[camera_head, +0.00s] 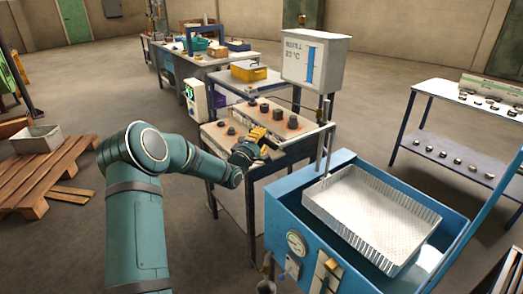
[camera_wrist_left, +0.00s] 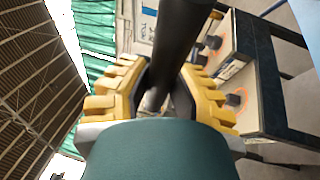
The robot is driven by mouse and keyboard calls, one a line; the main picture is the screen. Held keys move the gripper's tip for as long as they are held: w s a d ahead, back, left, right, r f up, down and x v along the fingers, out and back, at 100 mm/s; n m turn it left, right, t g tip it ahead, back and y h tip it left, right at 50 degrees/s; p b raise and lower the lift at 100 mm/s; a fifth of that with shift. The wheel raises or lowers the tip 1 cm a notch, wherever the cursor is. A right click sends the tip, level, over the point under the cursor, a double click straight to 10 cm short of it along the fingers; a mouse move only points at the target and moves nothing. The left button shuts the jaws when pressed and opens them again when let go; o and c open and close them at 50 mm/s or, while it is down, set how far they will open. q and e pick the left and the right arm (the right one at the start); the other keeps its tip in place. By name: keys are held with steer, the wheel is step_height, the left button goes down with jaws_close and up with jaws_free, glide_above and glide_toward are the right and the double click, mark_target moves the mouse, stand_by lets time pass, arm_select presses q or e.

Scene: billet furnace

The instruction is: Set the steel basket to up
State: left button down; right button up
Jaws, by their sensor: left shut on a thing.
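The steel basket (camera_head: 370,212) is a pale, shallow perforated tray at the right in the head view. It sits at about rim height of a blue tank (camera_head: 285,225) and looks empty. Thin upright rods (camera_head: 326,140) stand at its back left corner. My left gripper (camera_head: 266,142), with yellow fingers, is to the left of the basket, beyond the tank's left side. In the left wrist view the gripper (camera_wrist_left: 165,98) is shut on a thick dark bar (camera_wrist_left: 183,40) that runs up between its fingers. The bar's far end is out of view there. My right gripper is not in view.
A bench with dark round parts (camera_head: 293,122) stands behind the left gripper. A grey sign box (camera_head: 315,60) rises behind the tank. A shelf rack (camera_head: 455,135) is at the right. A wooden pallet (camera_head: 45,175) lies at the left. The floor between is free.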

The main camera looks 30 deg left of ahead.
arm_select(q)
steer(key=shift+r, duration=1.1)
steer(key=shift+w+r, duration=0.1)
steer(key=c, duration=1.1)
jaws_free()
steer(key=shift+f, duration=0.2)
steer(key=shift+s, duration=0.35)
steer(key=s, duration=0.3)
steer(key=s+f, duration=0.1)
steer(key=s, duration=0.3)
steer(key=s+f, duration=0.1)
steer(key=s, duration=0.3)
steer(key=shift+s+d, duration=0.1)
